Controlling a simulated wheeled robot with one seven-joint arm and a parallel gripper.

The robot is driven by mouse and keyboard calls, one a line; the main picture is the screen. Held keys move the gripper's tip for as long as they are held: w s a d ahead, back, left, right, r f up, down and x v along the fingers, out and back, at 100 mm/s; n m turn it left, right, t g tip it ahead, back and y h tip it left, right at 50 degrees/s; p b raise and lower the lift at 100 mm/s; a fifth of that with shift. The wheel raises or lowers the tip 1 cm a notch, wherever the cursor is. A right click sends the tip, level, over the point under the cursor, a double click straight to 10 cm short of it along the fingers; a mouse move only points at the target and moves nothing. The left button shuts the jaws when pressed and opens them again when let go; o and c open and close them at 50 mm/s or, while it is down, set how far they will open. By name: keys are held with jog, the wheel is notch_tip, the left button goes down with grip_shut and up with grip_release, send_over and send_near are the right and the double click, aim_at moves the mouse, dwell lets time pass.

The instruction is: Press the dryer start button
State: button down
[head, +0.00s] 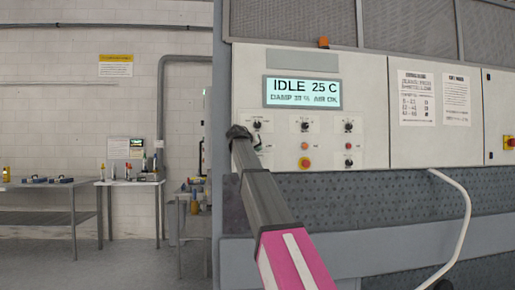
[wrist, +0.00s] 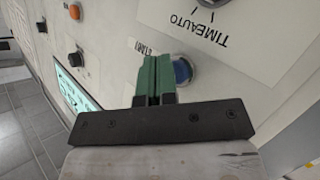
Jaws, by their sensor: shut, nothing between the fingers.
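The dryer's control panel (head: 280,135) is in the head view, with a lit display (head: 302,92) reading IDLE 25 C and a DAMP / AIR OK line. In the wrist view a blue round button (wrist: 183,71) in a metal ring sits beside a partly covered label that seems to read START, upside down. My gripper (wrist: 157,60) has green fingertips, shut together and empty, in front of the panel just left of the blue button, overlapping its edge. I cannot tell whether they touch it. In the head view my arm hides the blue button.
A TIME/AUTO knob (wrist: 209,3) is near the blue button in the wrist view. A white hose (head: 465,200) hangs at right. Tables (head: 40,186) stand at left.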

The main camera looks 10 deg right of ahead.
jog(key=shift+w, duration=0.5)
dwell(0.8)
jog(key=shift+s, duration=0.95)
jog(key=s, duration=0.5)
dwell(0.5)
dwell(0.6)
